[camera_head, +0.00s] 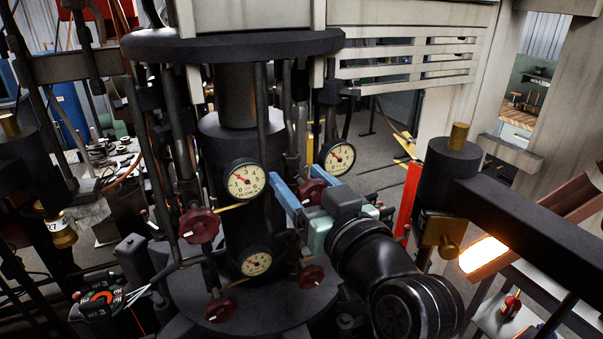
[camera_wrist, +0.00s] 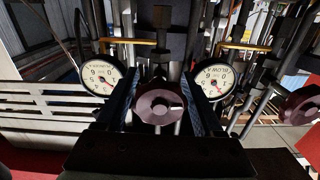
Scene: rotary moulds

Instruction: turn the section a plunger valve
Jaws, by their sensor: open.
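A dark red round valve handwheel (camera_head: 312,190) sits between the two blue fingers of my gripper (camera_head: 297,177). In the wrist view the handwheel (camera_wrist: 160,106) is centred between the open fingers (camera_wrist: 160,85), with a narrow gap on each side. No contact is visible. Other dark red handwheels are on the column: one at left (camera_head: 199,225), one at lower right (camera_head: 311,276) and one at lower left (camera_head: 220,310). No label marks which one is section a's plunger valve.
White dial gauges flank the handwheel, at left (camera_wrist: 102,75) and right (camera_wrist: 214,80) in the wrist view. Vertical pipes crowd the black column (camera_head: 239,155). A black arm (camera_head: 530,215) with a glowing orange piece (camera_head: 483,254) stands at right.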

